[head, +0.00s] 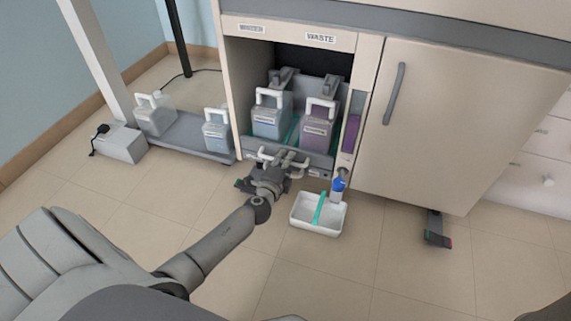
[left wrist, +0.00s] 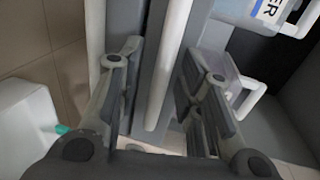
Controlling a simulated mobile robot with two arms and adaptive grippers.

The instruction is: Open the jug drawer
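The jug drawer (head: 318,158) sits low in the open cabinet bay under the WATER and WASTE labels, with its front about level with the cabinet face. It carries a bluish jug (head: 268,122) and a purple jug (head: 317,130). A white bar handle (head: 295,163) runs along the drawer's front. My left gripper (head: 277,168) is at this handle. In the left wrist view its fingers (left wrist: 160,78) are open, with the white handle bar (left wrist: 172,65) between them and gaps visible on both sides. My right gripper is not in view.
A white tray (head: 302,218) with a green strip stands on the floor just right of my left gripper, below a blue-topped tap (head: 338,185). A low platform (head: 190,138) with two more jugs is to the left. The cabinet door (head: 435,130) on the right is shut.

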